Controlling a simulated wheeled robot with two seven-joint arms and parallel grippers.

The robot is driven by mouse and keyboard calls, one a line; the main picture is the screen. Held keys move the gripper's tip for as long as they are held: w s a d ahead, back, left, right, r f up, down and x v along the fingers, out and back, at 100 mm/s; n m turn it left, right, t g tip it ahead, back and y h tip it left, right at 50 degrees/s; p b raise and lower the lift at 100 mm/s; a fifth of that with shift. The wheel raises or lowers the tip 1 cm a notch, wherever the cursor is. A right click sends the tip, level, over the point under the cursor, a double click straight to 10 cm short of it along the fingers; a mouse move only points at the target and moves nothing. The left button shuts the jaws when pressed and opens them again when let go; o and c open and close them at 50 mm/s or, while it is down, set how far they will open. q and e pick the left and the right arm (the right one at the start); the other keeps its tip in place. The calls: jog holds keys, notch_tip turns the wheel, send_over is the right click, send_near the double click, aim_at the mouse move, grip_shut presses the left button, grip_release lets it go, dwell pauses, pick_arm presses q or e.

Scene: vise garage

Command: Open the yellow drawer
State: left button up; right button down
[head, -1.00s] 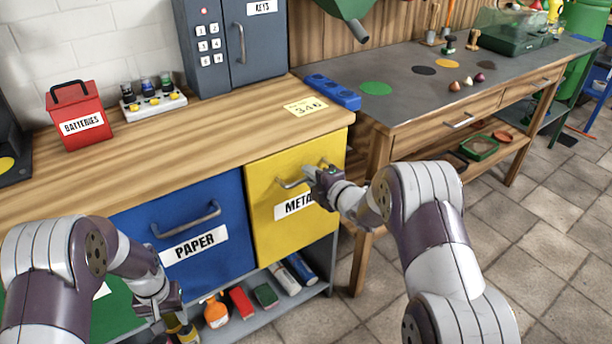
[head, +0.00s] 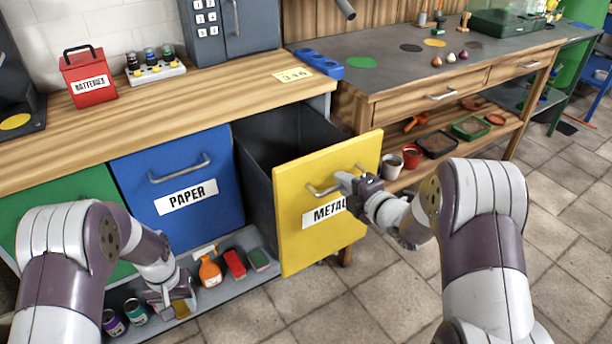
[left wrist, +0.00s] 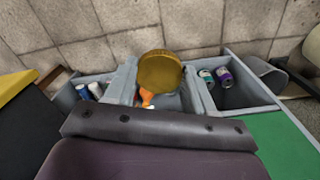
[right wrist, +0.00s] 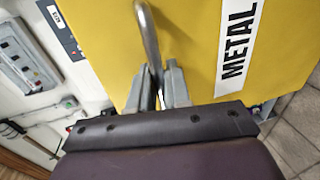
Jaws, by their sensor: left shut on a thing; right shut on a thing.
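The yellow drawer (head: 322,215), labelled METAL, stands pulled well out of the cabinet, and its dark grey inside shows behind the front. My right gripper (head: 346,183) is shut on the drawer's metal handle (head: 318,191). In the right wrist view the handle (right wrist: 149,42) runs down between the fingers (right wrist: 158,82), against the yellow front (right wrist: 192,45). My left gripper (head: 172,300) is low at the left, in front of the bottom shelf.
The blue PAPER drawer (head: 225,170) and green drawer (head: 95,185) are closed, left of the yellow one. The bottom shelf (head: 225,248) holds an orange bottle (head: 210,270) and several other items. A workbench (head: 400,92) stands at right. The tiled floor (head: 490,235) before it is clear.

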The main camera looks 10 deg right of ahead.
jog(key=shift+s, duration=0.15)
jog(key=c, duration=1.3)
grip_release()
jog(key=shift+o, duration=0.2)
jog(key=shift+d, duration=0.1)
